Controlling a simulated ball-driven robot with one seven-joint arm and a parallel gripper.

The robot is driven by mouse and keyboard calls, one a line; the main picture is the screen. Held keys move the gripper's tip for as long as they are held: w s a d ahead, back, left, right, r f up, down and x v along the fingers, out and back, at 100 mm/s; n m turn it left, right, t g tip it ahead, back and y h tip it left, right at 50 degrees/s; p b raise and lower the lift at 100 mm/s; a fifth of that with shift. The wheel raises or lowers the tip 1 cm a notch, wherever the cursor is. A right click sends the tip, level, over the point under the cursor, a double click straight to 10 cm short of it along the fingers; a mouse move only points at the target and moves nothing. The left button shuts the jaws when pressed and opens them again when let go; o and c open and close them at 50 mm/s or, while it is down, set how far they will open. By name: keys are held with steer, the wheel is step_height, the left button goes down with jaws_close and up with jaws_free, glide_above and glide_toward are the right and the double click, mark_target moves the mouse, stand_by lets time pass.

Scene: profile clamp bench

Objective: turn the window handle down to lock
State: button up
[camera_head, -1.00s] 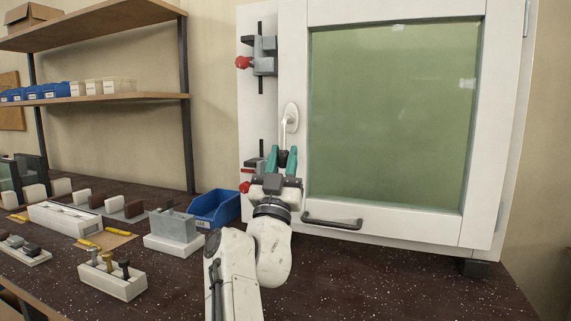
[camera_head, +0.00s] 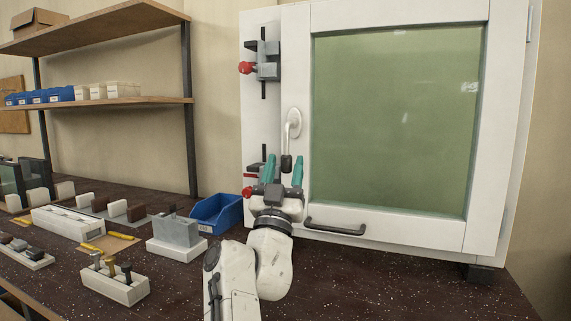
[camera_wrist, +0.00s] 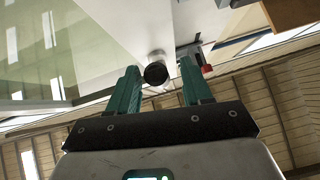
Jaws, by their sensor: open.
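The window handle (camera_head: 293,128) is a white lever on an oval plate on the left stile of the white window frame. It hangs straight down and ends in a dark grip (camera_head: 286,163). My gripper (camera_head: 284,158) is just below and in front of it, with its two teal fingers apart on either side of the grip in the head view. In the wrist view the round dark grip end (camera_wrist: 156,74) sits between the fingers of my gripper (camera_wrist: 160,75), near the left one. I cannot tell whether a finger touches it.
Clamps with red knobs (camera_head: 246,68) are on the white panel left of the window. A black pull bar (camera_head: 335,227) is on the lower frame. A blue bin (camera_head: 218,212) and several fixtures stand on the dark bench to the left.

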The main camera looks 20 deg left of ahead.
steer(key=shift+p+v, duration=0.4)
steer(key=shift+v, duration=2.8)
